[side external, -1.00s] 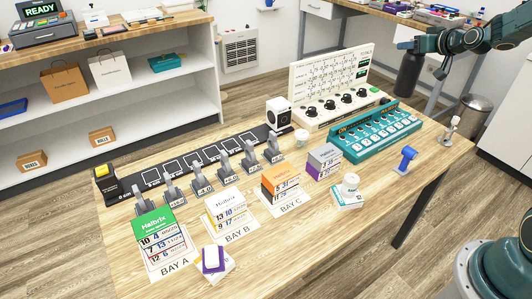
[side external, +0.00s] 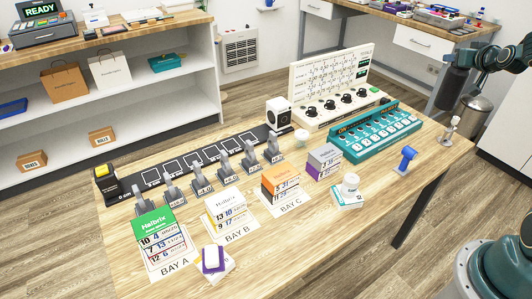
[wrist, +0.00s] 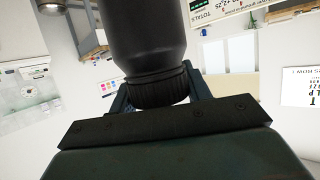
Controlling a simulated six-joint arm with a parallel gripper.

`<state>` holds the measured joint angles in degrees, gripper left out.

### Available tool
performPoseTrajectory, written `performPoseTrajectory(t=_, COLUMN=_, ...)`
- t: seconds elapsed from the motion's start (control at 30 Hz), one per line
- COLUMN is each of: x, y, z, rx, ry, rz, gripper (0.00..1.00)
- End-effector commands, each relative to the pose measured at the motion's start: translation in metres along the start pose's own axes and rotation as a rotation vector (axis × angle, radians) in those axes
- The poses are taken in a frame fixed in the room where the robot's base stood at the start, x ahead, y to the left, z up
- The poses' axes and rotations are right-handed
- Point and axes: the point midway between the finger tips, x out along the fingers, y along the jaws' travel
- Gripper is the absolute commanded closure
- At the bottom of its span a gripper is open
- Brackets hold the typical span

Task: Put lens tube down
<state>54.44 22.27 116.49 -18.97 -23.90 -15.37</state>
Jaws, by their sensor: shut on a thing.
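A dark grey-black cylinder, which I take to be the lens tube (side external: 454,90), hangs upright below my gripper (side external: 461,60) in the side view, at the upper right. In the wrist view the black tube (wrist: 147,35) fills the upper middle, with a ribbed ring (wrist: 158,88) at its near end. My gripper is shut on it near this ring. The tube appears in the air, apart from the wooden table (side external: 330,245).
On the table stand a teal switch box (side external: 375,133), a white panel with knobs (side external: 335,90), a blue stand (side external: 405,160), a small whitish stand (side external: 450,130) and several card stacks in bays. The front right tabletop is bare. A bin (side external: 472,117) stands behind the table.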

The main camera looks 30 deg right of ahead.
Motion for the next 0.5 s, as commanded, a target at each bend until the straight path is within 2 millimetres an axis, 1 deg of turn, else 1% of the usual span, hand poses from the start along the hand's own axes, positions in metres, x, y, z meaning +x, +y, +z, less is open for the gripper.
performPoseTrajectory(t=0.03, x=0.003, y=0.000, z=0.009, rx=0.002, ry=-0.004, rz=0.000, gripper=0.97)
performPoseTrajectory(t=0.2, x=0.015, y=0.000, z=0.038, rx=0.003, ry=-0.004, rz=-0.001, gripper=0.97)
performPoseTrajectory(t=0.5, x=0.035, y=0.000, z=0.085, rx=0.002, ry=-0.004, rz=-0.001, gripper=0.97)
